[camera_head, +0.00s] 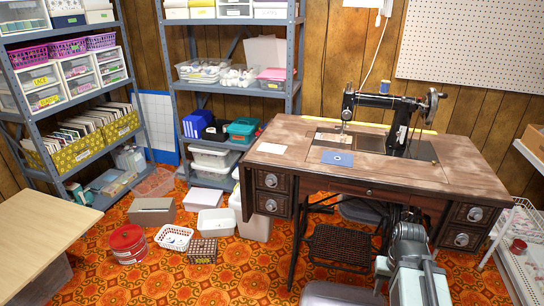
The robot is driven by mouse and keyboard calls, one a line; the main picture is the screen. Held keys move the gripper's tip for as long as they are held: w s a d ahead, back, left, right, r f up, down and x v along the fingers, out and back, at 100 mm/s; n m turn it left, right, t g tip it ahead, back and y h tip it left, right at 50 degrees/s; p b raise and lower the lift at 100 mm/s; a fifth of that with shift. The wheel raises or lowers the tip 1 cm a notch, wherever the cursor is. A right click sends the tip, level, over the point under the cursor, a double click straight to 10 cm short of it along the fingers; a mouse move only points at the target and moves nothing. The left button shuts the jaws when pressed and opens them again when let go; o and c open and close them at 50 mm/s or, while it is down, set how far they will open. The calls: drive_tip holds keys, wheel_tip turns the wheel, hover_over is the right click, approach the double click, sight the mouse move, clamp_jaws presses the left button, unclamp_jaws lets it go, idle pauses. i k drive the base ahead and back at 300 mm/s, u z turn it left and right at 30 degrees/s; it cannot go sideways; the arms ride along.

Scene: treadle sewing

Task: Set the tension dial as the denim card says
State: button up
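A black sewing machine (392,102) stands on a worn brown wooden treadle table (290,165), with its handwheel at the right end and its needle end at the left. I cannot make out a tension dial at this size. A small blue square (337,158) lies flat on the table in front of the needle end; I cannot read it or tell whether it is the denim card. A pale card (271,148) lies on the table's left leaf. My grey arm shows at the bottom right, in front of the table's right drawers. My gripper's fingers cannot be made out there.
Grey shelves (232,90) with bins and boxes stand at the back left. A light wooden table (35,225) is at the left front. A red tin (128,243), a white basket (174,238) and boxes stand on the orange patterned floor. A white wire cart (520,245) is at right.

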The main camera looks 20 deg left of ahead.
sight(346, 114)
drive_tip(key=k, duration=1.2)
drive_tip(key=z, duration=0.05)
drive_tip(key=i, duration=1.7)
drive_tip(key=u, duration=0.95)
drive_tip(key=k, duration=0.8)
drive_tip(key=u, duration=0.2)
drive_tip(key=i, duration=0.9)
drive_tip(key=z, duration=0.1)
